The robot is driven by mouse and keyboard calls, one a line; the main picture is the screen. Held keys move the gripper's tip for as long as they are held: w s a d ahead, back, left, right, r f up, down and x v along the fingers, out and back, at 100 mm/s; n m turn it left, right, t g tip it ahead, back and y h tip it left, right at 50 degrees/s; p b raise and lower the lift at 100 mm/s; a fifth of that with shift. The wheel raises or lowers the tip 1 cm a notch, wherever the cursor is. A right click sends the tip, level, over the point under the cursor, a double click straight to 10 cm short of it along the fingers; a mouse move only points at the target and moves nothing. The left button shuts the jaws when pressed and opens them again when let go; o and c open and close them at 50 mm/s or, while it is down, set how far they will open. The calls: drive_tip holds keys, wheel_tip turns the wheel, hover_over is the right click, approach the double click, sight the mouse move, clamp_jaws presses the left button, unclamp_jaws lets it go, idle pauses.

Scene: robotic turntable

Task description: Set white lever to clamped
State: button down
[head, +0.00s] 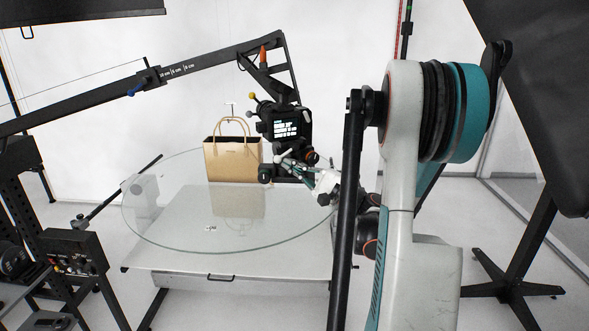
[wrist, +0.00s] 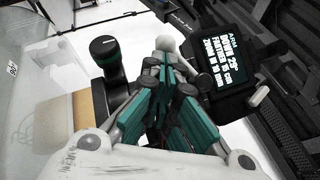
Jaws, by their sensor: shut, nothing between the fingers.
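My gripper (head: 286,161) is shut and empty, reaching left to the black camera head over the glass turntable. In the wrist view its teal and black fingers (wrist: 167,66) meet beside a white rounded knob (wrist: 166,43). The knob is at or just beyond the fingertips; I cannot tell whether they touch. A second small white lever-like piece (wrist: 260,95) sticks out below the display (wrist: 236,66). I cannot tell for sure which is the white lever, nor its setting. In the head view the display (head: 286,129) faces me.
A tan handbag (head: 232,160) stands on the glass turntable (head: 165,225), left of the camera head. A black boom (head: 210,62) carries the head, with an orange lever (head: 263,55) and a yellow knob (head: 252,97). A black knob (wrist: 104,46) stands left of my fingers.

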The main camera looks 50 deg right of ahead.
drive_tip(key=shift+w+a+m+t+h+b, duration=0.1)
drive_tip(key=shift+a+m+t+h+b, duration=0.15)
drive_tip(key=shift+m+b, duration=0.35)
drive_tip(key=shift+a+m+t+h+b, duration=0.1)
drive_tip(key=shift+m+t+h+b, duration=0.2)
drive_tip(key=shift+m+b, duration=0.25)
drive_tip(key=shift+w+a+r+m+t+h+b, duration=0.1)
drive_tip(key=shift+a+r+m+t+h+b, duration=0.1)
drive_tip(key=shift+m+t+h+b, duration=0.25)
drive_tip(key=shift+w+a+r+m+t+h+b, duration=0.1)
drive_tip(key=shift+a+r+m+h+b, duration=0.1)
drive_tip(key=shift+m+b, duration=0.4)
drive_tip(key=shift+a, duration=0.15)
